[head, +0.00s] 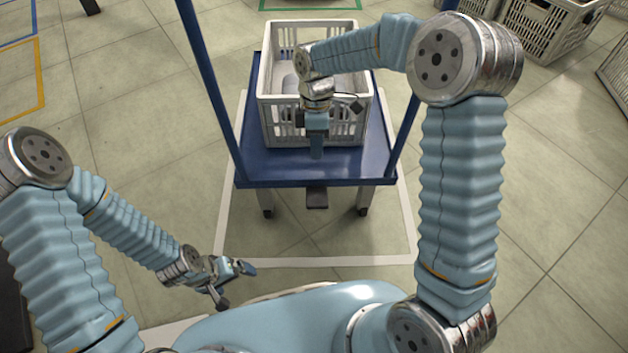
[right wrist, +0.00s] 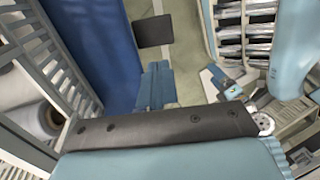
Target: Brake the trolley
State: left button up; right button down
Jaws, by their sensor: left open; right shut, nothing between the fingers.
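The blue trolley (head: 245,172) stands on the floor with a white crate (head: 283,137) on its deck. A dark pedal plate (head: 317,198) sticks out below the middle of the trolley's front edge; it also shows in the right wrist view (right wrist: 153,31), beside the blue deck (right wrist: 95,35). My right gripper (head: 317,152) is shut and empty, pointing down in front of the crate, above the deck's near part; its fingers (right wrist: 157,88) show apart from the pedal in the right wrist view. My left gripper (head: 240,270) is open and empty, low at the near left, away from the trolley.
Blue uprights (head: 210,85) rise at both sides of the trolley. A white floor outline (head: 320,262) surrounds it. The crate holds a pale roll (right wrist: 35,120). More pale crates (head: 545,28) stand at the back right. The floor before the trolley is clear.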

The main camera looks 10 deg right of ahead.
aim_at(317, 203)
jog(key=shift+f, duration=0.15)
jog(key=b+x, duration=0.2)
jog(key=x, duration=1.1)
jog(key=shift+s+f, duration=0.15)
jog(key=shift+f, duration=0.25)
jog(key=shift+b, duration=0.35)
jog(key=f+t+b, duration=0.1)
jog(key=b, duration=0.1)
jog(key=s+f+t+b, duration=0.1)
jog(key=t+b, duration=0.1)
jog(key=shift+s+a+h, duration=0.15)
jog(key=shift+a+h, duration=0.05)
jog(key=shift+h, duration=0.1)
jog(key=shift+s+f, duration=0.1)
jog(key=shift+f, duration=0.05)
jog(key=shift+s+f+b, duration=0.15)
jog(key=shift+f+b, duration=0.15)
jog(key=shift+b, duration=0.1)
jog(key=shift+s+f, duration=0.1)
jog(key=shift+f, duration=0.1)
